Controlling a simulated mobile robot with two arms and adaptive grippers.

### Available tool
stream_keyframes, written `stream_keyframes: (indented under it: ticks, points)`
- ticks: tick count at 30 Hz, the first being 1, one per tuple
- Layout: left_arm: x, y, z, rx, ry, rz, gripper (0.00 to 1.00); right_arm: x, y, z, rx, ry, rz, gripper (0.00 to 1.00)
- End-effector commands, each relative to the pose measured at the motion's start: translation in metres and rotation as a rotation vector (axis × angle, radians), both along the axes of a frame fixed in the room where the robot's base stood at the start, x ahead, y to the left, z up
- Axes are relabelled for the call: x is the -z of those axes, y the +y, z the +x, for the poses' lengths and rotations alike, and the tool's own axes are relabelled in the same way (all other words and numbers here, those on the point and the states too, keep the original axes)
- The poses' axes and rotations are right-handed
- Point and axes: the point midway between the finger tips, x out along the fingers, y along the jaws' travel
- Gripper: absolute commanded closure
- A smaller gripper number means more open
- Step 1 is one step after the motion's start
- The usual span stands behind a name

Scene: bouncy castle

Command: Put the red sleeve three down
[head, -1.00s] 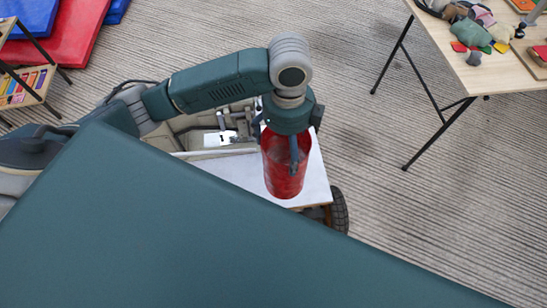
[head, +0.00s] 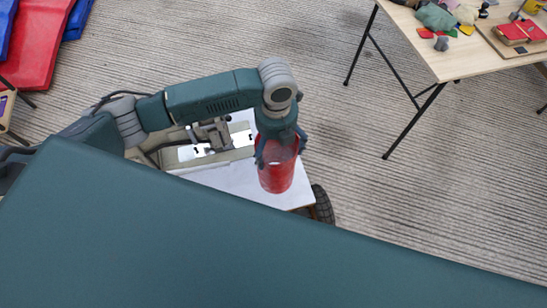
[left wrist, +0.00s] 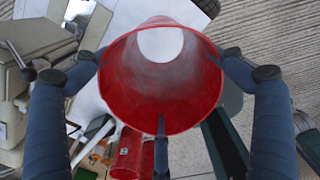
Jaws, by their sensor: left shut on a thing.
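The red sleeve (head: 277,178) is a hollow red tube. My left gripper (head: 279,148) points down and is shut on its upper part, with fingers on opposite sides. In the left wrist view the sleeve (left wrist: 145,100) fills the middle between the fingers, and a pale round patch shows through its far end. In the head view the sleeve is over a white surface (head: 228,180); I cannot tell whether it touches it. Another red tube-like thing (left wrist: 128,158) shows below it in the left wrist view, partly hidden. My right gripper is not in view.
A wooden table (head: 440,55) with small coloured things and a red box (head: 512,33) stands at the upper right. Red mats (head: 38,40) and blue mats lie at the upper left. A dark wheel (head: 322,206) shows beside the white surface. Striped floor between is clear.

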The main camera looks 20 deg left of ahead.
Motion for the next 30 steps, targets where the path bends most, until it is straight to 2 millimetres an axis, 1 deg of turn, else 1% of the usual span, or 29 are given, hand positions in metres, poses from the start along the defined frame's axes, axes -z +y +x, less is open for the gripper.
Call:
stream_keyframes:
  ticks: [1,4,6,11,15,18,21,30]
  points:
    - [0.014,0.000,-0.001,-0.001,0.003,0.001,0.48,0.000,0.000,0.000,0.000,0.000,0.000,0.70]
    - [0.033,-0.001,-0.001,-0.001,0.002,0.000,0.48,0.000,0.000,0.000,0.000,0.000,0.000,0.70]
    - [0.041,-0.001,0.000,0.000,0.001,0.000,0.48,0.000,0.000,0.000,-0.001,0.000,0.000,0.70]
    - [0.054,0.000,0.000,-0.001,0.000,0.000,0.48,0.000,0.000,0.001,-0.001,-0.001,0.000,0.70]
    - [0.076,-0.001,-0.001,-0.001,0.002,0.000,0.48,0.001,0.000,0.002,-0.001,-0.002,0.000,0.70]
    - [0.087,0.000,0.000,-0.002,0.000,0.000,0.48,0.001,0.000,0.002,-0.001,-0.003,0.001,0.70]
    - [0.092,0.000,0.000,-0.001,-0.001,0.000,0.48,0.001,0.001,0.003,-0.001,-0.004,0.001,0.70]
    - [0.094,0.000,0.000,-0.001,-0.001,0.000,0.48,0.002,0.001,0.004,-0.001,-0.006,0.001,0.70]
